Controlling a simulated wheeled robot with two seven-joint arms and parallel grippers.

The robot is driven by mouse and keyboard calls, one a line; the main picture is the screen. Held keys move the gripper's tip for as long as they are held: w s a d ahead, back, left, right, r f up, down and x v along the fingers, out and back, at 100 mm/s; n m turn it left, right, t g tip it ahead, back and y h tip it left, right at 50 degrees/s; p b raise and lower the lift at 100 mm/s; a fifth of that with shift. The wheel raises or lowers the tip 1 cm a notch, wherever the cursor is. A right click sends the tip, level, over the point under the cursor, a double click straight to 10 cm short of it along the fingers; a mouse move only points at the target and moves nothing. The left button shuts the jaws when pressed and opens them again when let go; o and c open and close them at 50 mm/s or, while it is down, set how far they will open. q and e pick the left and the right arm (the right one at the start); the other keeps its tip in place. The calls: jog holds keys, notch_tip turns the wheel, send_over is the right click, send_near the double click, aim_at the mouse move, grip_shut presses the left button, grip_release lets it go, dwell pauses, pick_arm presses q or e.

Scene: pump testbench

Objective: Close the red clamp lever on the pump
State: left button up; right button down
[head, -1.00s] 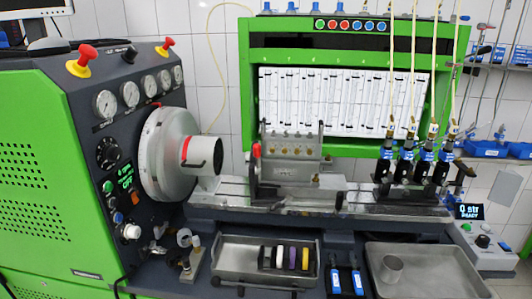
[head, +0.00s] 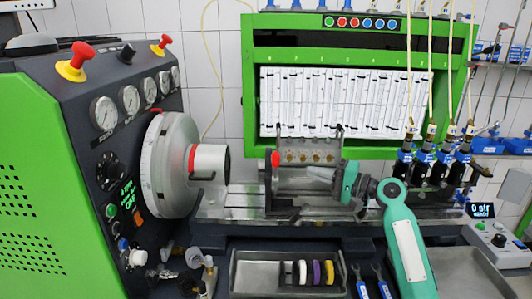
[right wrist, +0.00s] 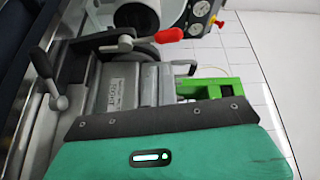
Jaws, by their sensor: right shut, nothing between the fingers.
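The pump (head: 300,183) is a grey metal block clamped on the bench's rail, right of the large round drive flange. The red clamp lever's knob (head: 275,159) stands up at the pump's left end. In the right wrist view the red knob (right wrist: 170,34) sits on the end of a silver lever arm, beyond the pump body (right wrist: 120,85). My teal right gripper (head: 320,172) is shut and empty, in front of the pump's right part and pointing left, apart from the red knob. My left gripper is not in view.
The drive flange (head: 168,165) and gauge console (head: 110,130) stand at left. Several injectors with hoses (head: 425,160) stand on the right. A tray with coloured rings (head: 250,270) lies below the rail. A dark-knobbed lever (right wrist: 42,63) shows in the right wrist view.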

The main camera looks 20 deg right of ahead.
aim_at(275, 169)
pick_arm(q)
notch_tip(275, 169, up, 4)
jog(key=p, duration=0.3)
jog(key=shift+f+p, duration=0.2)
jog(key=shift+p, duration=0.1)
pick_arm(e)
jog(key=r+x, duration=0.2)
jog(key=x, duration=0.8)
jog(key=shift+w+d+y, duration=0.2)
jog(key=shift+w+y, duration=0.1)
